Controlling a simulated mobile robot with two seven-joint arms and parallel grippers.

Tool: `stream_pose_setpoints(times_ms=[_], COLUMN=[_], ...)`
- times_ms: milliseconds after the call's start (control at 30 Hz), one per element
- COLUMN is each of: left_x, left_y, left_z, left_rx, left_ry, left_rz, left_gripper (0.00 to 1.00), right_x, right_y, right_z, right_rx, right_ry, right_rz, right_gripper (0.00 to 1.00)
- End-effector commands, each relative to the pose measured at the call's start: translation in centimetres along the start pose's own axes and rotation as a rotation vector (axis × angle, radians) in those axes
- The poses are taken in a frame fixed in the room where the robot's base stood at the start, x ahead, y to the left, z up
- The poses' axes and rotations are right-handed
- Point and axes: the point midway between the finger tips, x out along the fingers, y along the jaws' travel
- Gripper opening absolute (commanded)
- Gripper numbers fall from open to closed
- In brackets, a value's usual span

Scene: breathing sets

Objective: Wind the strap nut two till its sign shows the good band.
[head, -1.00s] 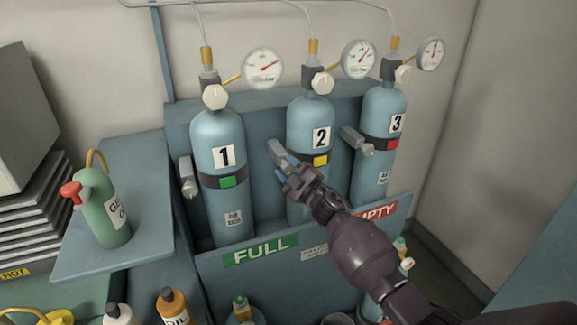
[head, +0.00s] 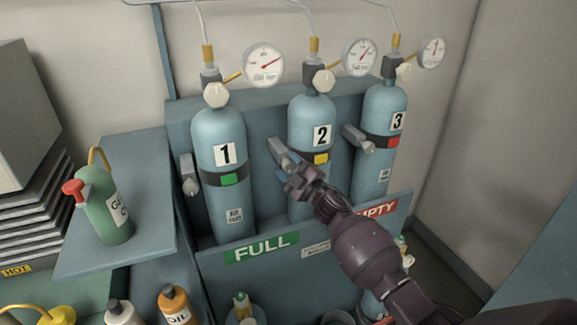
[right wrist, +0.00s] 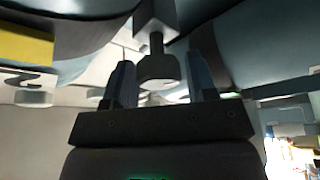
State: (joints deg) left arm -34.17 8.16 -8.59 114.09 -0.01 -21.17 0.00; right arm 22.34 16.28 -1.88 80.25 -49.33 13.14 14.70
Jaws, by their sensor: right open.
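Cylinder 2 (head: 309,124) stands upright in the middle of the rack, held by a dark strap. The strap's sign (head: 320,158) is yellow; a yellow patch also shows in the right wrist view (right wrist: 25,47). The strap's grey clamp block (head: 277,149) sticks out at the cylinder's left. In the right wrist view the strap nut (right wrist: 157,70), a grey knob on a short stem, sits between the fingers with gaps on both sides. My right gripper (head: 289,175) is open there; in the head view it hides most of the nut. My left gripper is not in view.
Cylinder 1 (head: 219,130) has a green sign, and cylinder 3 (head: 384,110) a red one; each has its own clamp. A front board (head: 215,258) with FULL and EMPTY labels runs low across the rack.

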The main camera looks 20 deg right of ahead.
Motion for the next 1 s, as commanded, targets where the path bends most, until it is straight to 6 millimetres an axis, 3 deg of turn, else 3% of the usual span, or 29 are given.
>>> stream_pose_setpoints(times_ms=[600, 1000], left_x=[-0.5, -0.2], left_y=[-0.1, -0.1], left_z=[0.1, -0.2], left_rx=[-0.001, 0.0], left_ry=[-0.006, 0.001], left_rz=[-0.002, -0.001], left_gripper=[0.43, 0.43], right_x=[-9.3, -10.4], right_y=[-0.1, 0.0], right_z=[0.1, 0.0], right_rx=[-0.001, 0.0], right_ry=[-0.002, -0.001], right_rz=[-0.001, -0.001], right_gripper=[0.52, 0.52])
